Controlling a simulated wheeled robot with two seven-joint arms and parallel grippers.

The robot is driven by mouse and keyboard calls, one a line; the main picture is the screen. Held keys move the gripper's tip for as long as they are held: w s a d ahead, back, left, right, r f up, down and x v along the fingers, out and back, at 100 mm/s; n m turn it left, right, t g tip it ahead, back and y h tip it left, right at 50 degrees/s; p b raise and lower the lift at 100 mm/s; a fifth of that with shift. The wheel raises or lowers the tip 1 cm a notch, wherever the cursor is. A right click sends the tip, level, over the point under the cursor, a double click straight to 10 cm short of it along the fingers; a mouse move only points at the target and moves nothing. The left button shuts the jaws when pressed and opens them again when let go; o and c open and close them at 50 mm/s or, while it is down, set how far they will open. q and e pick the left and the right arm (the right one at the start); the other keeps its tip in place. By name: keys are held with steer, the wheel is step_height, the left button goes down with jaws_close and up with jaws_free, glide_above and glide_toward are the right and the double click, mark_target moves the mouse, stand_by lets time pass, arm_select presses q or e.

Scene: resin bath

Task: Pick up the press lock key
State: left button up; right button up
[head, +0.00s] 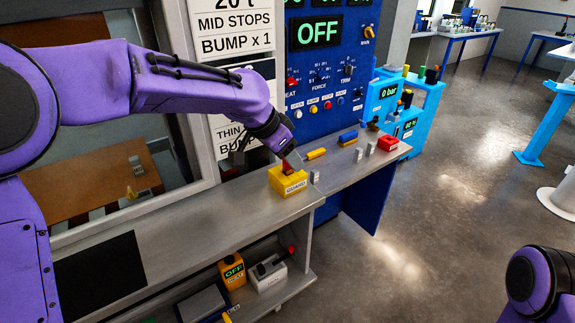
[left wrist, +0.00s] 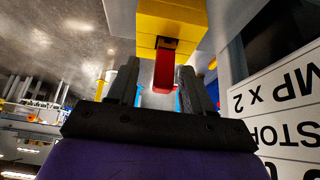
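A red upright piece (head: 287,168), which looks like the press lock key, stands in the top of a yellow block (head: 288,186) labelled GUARD on the grey bench. My left gripper (head: 286,158) reaches down to it from above. In the left wrist view, the red key (left wrist: 163,72) lies between the two dark fingers of my left gripper (left wrist: 160,90), its base in a dark slot of the yellow block (left wrist: 172,28). The fingers are apart, with a gap on the left side of the key; contact on the right is unclear. My right gripper is out of view.
A blue control panel (head: 322,75) rises behind the bench. Yellow, blue, grey and red small parts stand right of the block, including a red block (head: 388,143). A wall sign (head: 237,30) is close behind my left arm. The bench's left part (head: 190,222) is mostly clear.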

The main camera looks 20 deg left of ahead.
arm_select(q)
steer(key=shift+w+a+f, duration=0.1)
steer(key=shift+w+f, duration=0.05)
steer(key=shift+w, duration=0.05)
jaws_close()
